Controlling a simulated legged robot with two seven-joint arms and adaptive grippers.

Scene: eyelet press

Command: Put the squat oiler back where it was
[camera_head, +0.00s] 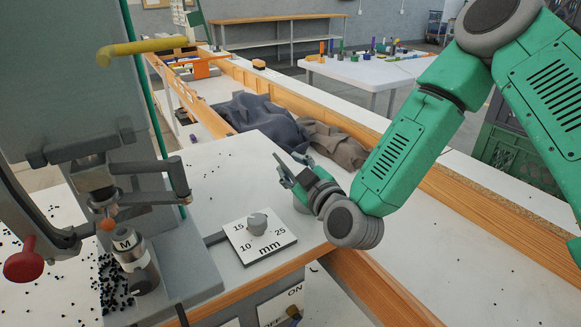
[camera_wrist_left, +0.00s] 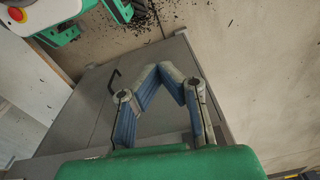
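I cannot make out the squat oiler for certain in either view. In the head view my right gripper (camera_head: 289,163) hangs above the white bench, right of the mm dial plate, its two fingers apart and nothing seen between them.
The eyelet press (camera_head: 75,90) fills the left, with a cylinder marked M (camera_head: 133,262) and scattered black eyelets. The dial plate (camera_head: 268,246) has a grey knob (camera_head: 258,222). Dark cloth (camera_head: 262,120) and brown cloth (camera_head: 333,146) lie behind. Wooden rails (camera_head: 375,287) edge the surfaces.

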